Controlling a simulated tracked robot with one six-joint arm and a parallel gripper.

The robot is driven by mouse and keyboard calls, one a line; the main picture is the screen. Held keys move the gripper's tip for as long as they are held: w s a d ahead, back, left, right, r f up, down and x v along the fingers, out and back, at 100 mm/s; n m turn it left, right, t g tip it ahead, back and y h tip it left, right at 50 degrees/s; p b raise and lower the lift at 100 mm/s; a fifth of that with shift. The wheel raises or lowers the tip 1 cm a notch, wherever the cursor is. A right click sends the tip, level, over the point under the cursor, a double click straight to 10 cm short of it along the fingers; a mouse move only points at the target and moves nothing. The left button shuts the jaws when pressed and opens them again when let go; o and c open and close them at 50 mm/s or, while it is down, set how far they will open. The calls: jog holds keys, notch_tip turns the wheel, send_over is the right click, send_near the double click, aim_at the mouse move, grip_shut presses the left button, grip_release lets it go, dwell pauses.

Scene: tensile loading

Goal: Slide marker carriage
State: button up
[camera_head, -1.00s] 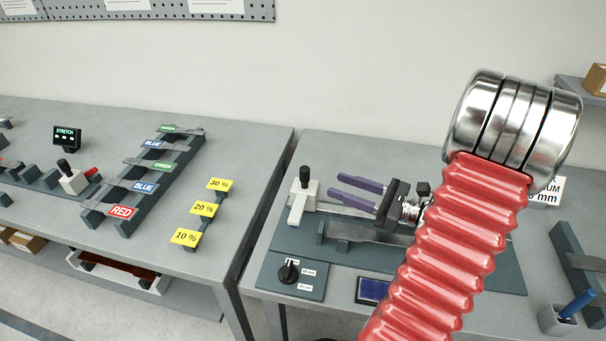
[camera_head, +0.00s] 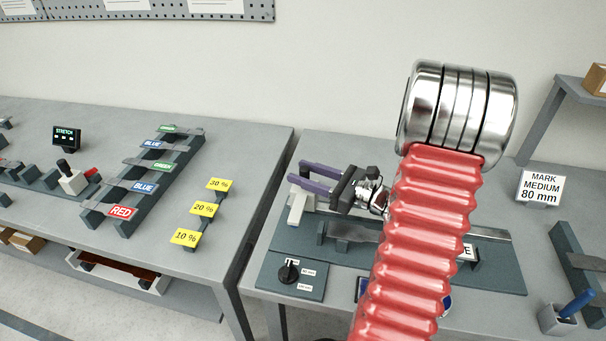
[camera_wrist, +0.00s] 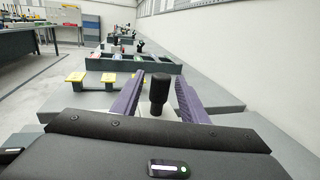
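The marker carriage (camera_head: 297,207) is a pale block standing at the left end of the dark marking fixture (camera_head: 480,275) on the right bench. Its upright black knob (camera_wrist: 158,94) shows in the wrist view between my two purple fingers; in the head view it is hidden. My gripper (camera_head: 298,173) is open, one finger on each side of the knob, with visible gaps; the wrist view shows it too (camera_wrist: 160,78). A grey flat strip (camera_head: 350,232) lies on the fixture in front of the carriage, its right part hidden by my red arm.
A dial (camera_head: 289,272) sits at the fixture's front left. A sign (camera_head: 540,187) reads "MARK MEDIUM 80 mm". A cup (camera_head: 556,320) holds a blue pen. The left bench carries a rack of labelled strips (camera_head: 150,185) and yellow percent tags (camera_head: 203,209). A gap separates the benches.

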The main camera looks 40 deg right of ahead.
jog(key=shift+w, duration=0.1)
jog(key=shift+c, duration=0.5)
grip_shut()
